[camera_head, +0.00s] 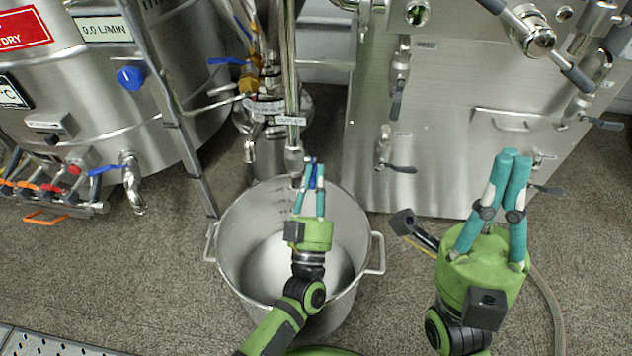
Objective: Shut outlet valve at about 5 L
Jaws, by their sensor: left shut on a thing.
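The outlet valve (294,158) is a steel fitting at the lower end of a vertical pipe with a small label, just above the far rim of a large steel pot (230,222). My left gripper (312,176) reaches over the pot and is shut on the blue valve handle (309,164). Its fingers hide most of the handle, so the handle's angle is hard to tell. The pot has level marks on its inner far wall and a pale bottom; I cannot tell the liquid level. My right gripper (514,156) is empty, its fingertips together, right of the pot.
A large steel tank (150,110) with a blue knob stands at the left. A steel cabinet (455,130) with several black-handled valves stands behind, at the right. A hose (548,300) lies on the floor at the right. Floor around the pot is mostly clear.

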